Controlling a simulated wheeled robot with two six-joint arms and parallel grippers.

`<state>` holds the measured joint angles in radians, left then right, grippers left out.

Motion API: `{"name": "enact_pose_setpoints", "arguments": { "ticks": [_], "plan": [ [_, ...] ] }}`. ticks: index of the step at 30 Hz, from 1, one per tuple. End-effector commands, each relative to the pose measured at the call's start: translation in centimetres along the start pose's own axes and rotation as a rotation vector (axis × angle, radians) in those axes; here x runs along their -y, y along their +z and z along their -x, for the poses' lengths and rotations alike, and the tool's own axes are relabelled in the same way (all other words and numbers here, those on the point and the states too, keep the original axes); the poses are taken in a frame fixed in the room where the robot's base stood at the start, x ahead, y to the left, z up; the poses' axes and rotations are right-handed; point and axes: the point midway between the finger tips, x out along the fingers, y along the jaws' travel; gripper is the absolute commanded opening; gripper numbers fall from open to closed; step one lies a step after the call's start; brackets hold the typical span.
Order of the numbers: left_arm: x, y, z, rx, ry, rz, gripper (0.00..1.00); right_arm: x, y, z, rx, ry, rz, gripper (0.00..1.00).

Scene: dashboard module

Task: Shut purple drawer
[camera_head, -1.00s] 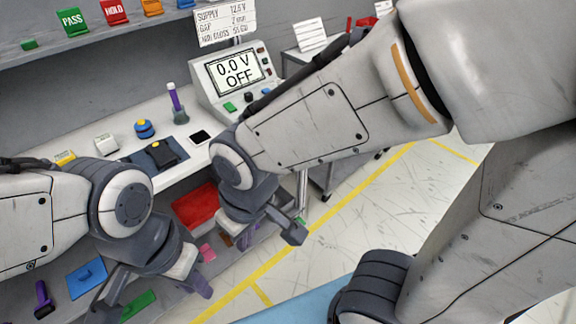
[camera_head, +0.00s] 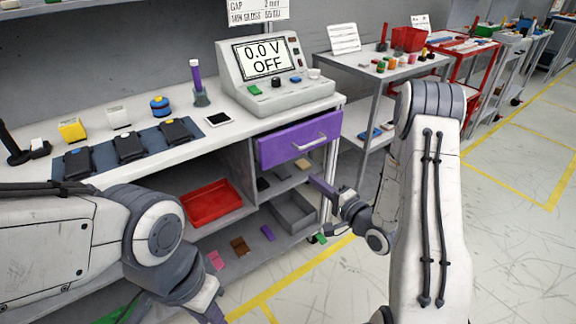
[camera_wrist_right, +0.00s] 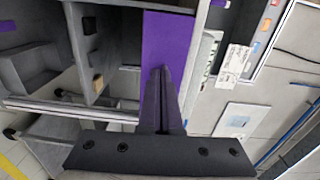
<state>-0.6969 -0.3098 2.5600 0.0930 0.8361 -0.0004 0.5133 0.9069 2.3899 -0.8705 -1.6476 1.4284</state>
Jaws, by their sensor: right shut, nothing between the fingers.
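The purple drawer (camera_head: 297,138) sits under the right end of the white workbench. Its front has a pale bar handle (camera_head: 310,143) and seems to stand a little forward of the bench; the depth of the gap is unclear. My right gripper (camera_head: 318,184) is shut and empty, just below the drawer front. In the right wrist view the shut fingers (camera_wrist_right: 165,78) point toward the purple drawer front (camera_wrist_right: 166,35); contact cannot be told. My left gripper (camera_head: 205,302) is low at the left, its fingertips cut off or hidden.
The power supply (camera_head: 273,72) stands on the bench above the drawer. A red tray (camera_head: 212,204) and grey bin (camera_head: 294,211) lie on lower shelves. Black modules (camera_head: 129,147) lie on a dark mat. A grey side table (camera_head: 375,68) stands to the right, with floor between.

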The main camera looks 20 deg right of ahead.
Motion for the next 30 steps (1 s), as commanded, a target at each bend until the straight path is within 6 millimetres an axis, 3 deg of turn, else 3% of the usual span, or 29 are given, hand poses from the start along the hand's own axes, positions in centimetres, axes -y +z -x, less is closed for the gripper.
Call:
{"name": "enact_pose_setpoints", "arguments": {
  "ticks": [5,21,30],
  "plan": [
    [0.0,0.0,-0.1,0.0,0.0,0.0,0.26,0.1,-0.2,-0.9,-0.003,-0.028,-0.026,0.0],
    [0.0,0.0,-0.2,0.0,0.0,0.0,0.26,0.3,-0.2,-11.5,-0.002,-0.026,-0.024,0.0],
    [0.0,0.0,-0.2,0.0,0.0,0.0,0.26,0.4,-0.3,-13.7,-0.005,-0.024,-0.025,0.0]
  ]
}}
